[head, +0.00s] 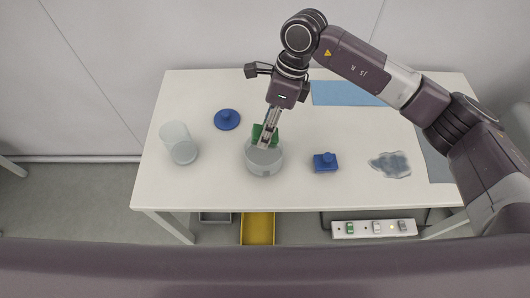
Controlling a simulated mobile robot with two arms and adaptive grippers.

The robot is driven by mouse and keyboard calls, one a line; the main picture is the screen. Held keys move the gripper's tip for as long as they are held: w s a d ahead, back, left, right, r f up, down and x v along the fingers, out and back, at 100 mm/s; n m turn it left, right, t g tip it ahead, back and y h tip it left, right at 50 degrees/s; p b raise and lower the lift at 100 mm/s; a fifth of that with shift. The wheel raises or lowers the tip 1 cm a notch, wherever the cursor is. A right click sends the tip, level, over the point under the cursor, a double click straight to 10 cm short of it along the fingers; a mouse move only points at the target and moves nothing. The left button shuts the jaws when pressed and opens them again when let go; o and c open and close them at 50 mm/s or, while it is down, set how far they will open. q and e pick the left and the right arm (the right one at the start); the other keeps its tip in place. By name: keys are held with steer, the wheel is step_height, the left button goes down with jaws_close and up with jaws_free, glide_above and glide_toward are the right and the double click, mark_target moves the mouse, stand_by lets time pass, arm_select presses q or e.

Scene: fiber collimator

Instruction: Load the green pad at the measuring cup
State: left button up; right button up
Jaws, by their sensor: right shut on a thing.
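The measuring cup (264,163) is a translucent grey round vessel near the front middle of the white table. My right gripper (267,139) points down over the cup and is shut on the green pad (257,131). The pad stands tilted at the cup's back rim, partly hidden by the gripper's fingers. I cannot tell whether the pad touches the cup. My left gripper is out of view.
On the table (190,195) are a blue round knobbed piece (227,119), a clear cylinder (176,137), a blue block (325,162), a crumpled clear bag (389,165) and a blue mat (345,93). A yellow bin (257,229) and power strip (374,228) lie below.

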steer(key=shift+c, duration=0.2)
steer(key=shift+r+p, duration=0.65)
steer(key=shift+r, duration=1.35)
